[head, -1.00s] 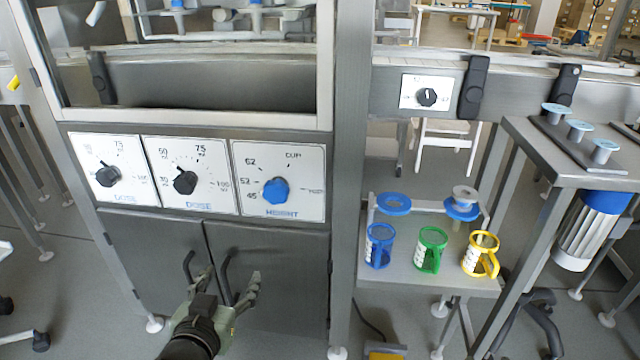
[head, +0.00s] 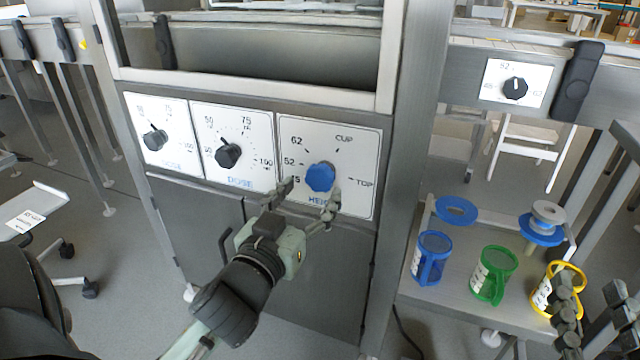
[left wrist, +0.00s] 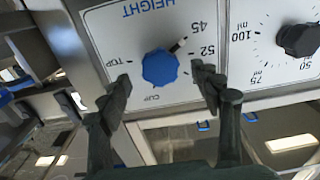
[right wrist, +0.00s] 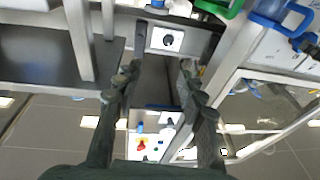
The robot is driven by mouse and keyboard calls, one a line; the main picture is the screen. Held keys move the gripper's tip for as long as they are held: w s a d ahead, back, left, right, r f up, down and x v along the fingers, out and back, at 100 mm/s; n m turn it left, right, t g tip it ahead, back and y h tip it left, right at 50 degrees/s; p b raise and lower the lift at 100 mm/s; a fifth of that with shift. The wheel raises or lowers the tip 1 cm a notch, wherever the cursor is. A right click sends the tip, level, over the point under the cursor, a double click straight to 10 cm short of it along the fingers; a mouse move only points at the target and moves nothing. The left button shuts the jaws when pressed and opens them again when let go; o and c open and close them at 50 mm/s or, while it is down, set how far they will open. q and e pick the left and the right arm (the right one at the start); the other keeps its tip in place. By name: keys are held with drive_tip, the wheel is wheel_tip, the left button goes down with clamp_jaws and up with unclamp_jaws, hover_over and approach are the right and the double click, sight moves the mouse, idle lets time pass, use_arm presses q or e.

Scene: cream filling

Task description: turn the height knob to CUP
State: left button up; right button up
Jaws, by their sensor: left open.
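The blue height knob (head: 320,177) sits on the white HEIGHT panel (head: 362,137), with marks 45, 52, 62, CUP and TOP around it. In the left wrist view the panel is upside down and the knob (left wrist: 160,68) has its pointer mark towards 45. The CUP mark (head: 344,138) is above the knob in the head view. My left gripper (head: 308,193) is open, its fingers on either side of the knob, just below it; contact cannot be told. My right gripper (head: 592,300) is open and empty at the lower right, near the yellow holder (head: 548,297).
Two black DOSE knobs (head: 228,155) and (head: 154,139) are left of the height knob. A steel frame post (head: 402,180) stands right of the panel. Blue (head: 431,258) and green (head: 493,273) holders stand on a low shelf. A small black knob (head: 515,88) is on the conveyor.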

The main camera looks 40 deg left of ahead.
sight(318, 182)
use_arm(q)
drive_tip(key=x, duration=0.5)
drive_tip(key=shift+w, duration=0.1)
use_arm(e)
drive_tip(key=shift+w+d+f+g+h, duration=0.15)
drive_tip(key=shift+d+f+g, duration=0.1)
drive_tip(key=shift+f, duration=0.25)
drive_tip(key=shift+w+d+f+g+h, duration=0.15)
drive_tip(key=shift+f+g, duration=0.1)
drive_tip(key=shift+f, duration=0.2)
use_arm(q)
drive_tip(key=c, duration=1.2)
